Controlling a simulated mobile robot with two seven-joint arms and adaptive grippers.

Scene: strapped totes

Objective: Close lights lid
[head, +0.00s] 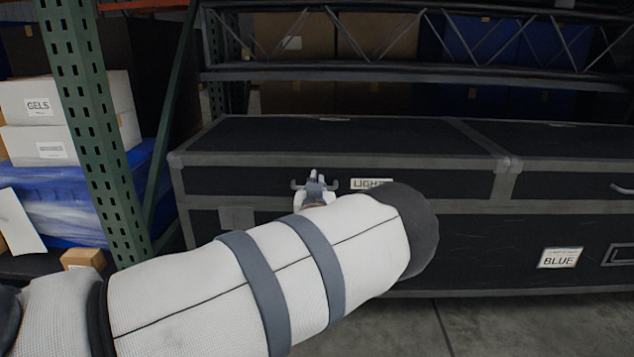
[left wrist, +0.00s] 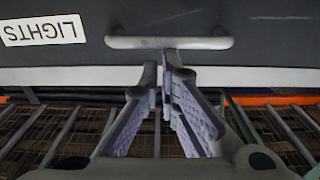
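The black lights case lid (head: 250,181) has grey metal edges and a white LIGHTS label (head: 368,183). It lies down on its case, its top about level with the neighbouring case; whether the seam is fully shut I cannot tell. The label shows upside down in the left wrist view (left wrist: 42,30). My left gripper (head: 315,178) is at the grey handle (head: 299,185) on the lid's front. In the left wrist view its fingertips (left wrist: 163,65) come together just at the handle bar (left wrist: 170,42), not visibly around it. My right gripper is out of view.
A green rack post (head: 88,120) stands close on the left, with GELS boxes (head: 70,105) beyond. Metal truss shelving (head: 370,73) runs behind. Bare floor shows in front.

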